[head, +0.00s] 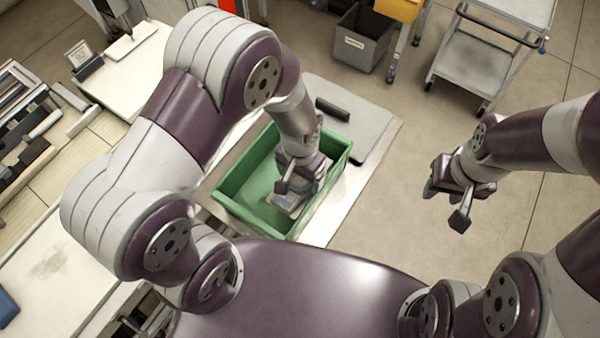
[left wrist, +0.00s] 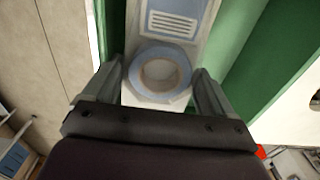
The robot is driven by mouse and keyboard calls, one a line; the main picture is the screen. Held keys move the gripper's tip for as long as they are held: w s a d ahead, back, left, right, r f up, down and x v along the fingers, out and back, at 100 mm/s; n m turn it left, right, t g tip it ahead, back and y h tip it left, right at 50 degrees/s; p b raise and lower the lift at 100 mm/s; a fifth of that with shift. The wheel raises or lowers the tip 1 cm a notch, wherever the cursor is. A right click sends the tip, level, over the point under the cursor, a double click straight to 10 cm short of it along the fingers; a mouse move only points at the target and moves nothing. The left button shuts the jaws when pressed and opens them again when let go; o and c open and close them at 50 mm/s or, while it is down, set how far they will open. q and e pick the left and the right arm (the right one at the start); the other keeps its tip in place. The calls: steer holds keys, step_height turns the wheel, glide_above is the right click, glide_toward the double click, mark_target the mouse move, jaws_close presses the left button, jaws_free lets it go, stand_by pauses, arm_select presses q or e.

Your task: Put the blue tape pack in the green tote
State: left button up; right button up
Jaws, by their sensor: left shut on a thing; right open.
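The green tote (head: 232,189) stands on a table in front of me in the head view; its green wall (left wrist: 262,60) also shows in the left wrist view. My left gripper (head: 300,185) is down inside the tote. It is shut on the blue tape pack (left wrist: 160,75), a pale card with a blue tape ring, which sits between the two fingers in the left wrist view. In the head view the pack (head: 286,203) is mostly hidden by the gripper. I cannot tell whether it touches the tote's floor. My right gripper (head: 445,205) is open and empty, over the floor right of the table.
A grey lid or board (head: 362,118) with a dark bar lies behind the tote. A grey bin (head: 361,42) and a wheeled cart (head: 478,55) stand farther back. White worktops (head: 50,265) with equipment are at left. The floor at right is clear.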

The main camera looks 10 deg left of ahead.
arm_select(q)
steer(key=shift+s+f+b, duration=0.45)
steer(key=shift+s+f, duration=0.25)
steer(key=shift+f, duration=0.2)
steer(key=o, duration=0.9)
steer(key=shift+o, duration=0.3)
steer(key=shift+w+f, duration=0.1)
steer(key=shift+w+a, duration=0.1)
steer(key=shift+w, duration=0.85)
steer(key=shift+s+r, duration=0.15)
steer(key=shift+r, duration=0.15)
steer(key=shift+s+r+p, duration=0.15)
steer(key=shift+r+p, duration=0.65)
steer(key=shift+r, duration=0.05)
step_height(320, 180, up, 11)
steer(key=b, duration=0.3)
steer(key=s+a+f+n+t, duration=0.1)
steer(key=s+a+n, duration=0.2)
steer(key=a, duration=0.5)
steer(key=shift+s+a+n, duration=0.15)
steer(key=shift+a+n, duration=0.25)
arm_select(e)
step_height(320, 180, down, 3)
steer(key=shift+w+r, duration=0.15)
